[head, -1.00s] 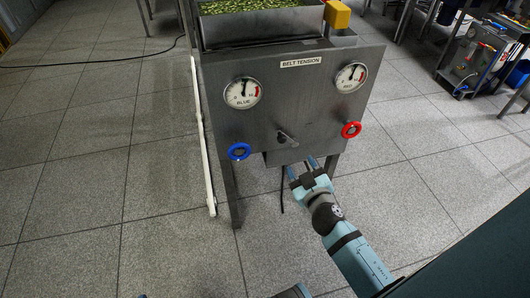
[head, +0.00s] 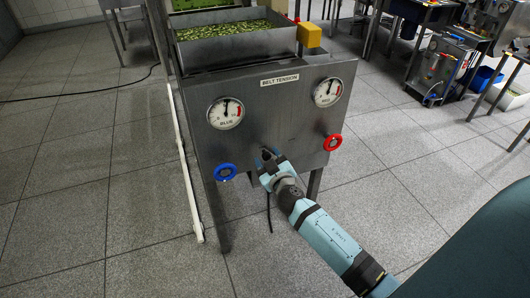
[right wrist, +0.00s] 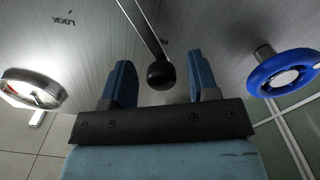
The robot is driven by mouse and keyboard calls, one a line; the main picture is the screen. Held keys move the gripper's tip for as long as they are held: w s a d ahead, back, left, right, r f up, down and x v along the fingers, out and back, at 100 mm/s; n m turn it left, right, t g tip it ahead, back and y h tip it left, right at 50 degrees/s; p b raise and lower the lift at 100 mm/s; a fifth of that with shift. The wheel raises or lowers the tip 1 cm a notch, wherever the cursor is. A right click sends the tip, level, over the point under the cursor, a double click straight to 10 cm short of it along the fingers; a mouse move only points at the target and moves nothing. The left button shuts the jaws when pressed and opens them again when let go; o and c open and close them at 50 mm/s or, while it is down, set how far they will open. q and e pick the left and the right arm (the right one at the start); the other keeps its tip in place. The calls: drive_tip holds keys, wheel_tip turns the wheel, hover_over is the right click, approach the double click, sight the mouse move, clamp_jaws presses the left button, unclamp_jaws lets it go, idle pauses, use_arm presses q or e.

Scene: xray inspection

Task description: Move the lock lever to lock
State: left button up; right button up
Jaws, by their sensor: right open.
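The lock lever (right wrist: 143,25) is a thin metal rod with a black ball knob (right wrist: 161,75). In the right wrist view the knob sits between the two blue fingers of my right gripper (right wrist: 160,82), with a gap on both sides. The gripper is open and does not grasp the lever. In the head view my right gripper (head: 267,160) is at the lower middle of the grey BELT TENSION panel (head: 272,110) and largely hides the lever. A lettered lock mark (right wrist: 64,20) shows upside down on the panel. My left gripper is not in view.
A blue handwheel (head: 226,172) is left of the gripper and a red one (head: 333,142) right. A tray of green pieces (head: 230,33) and a yellow block (head: 309,34) are on top.

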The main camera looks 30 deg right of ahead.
drive_tip(key=shift+x, duration=1.25)
clamp_jaws()
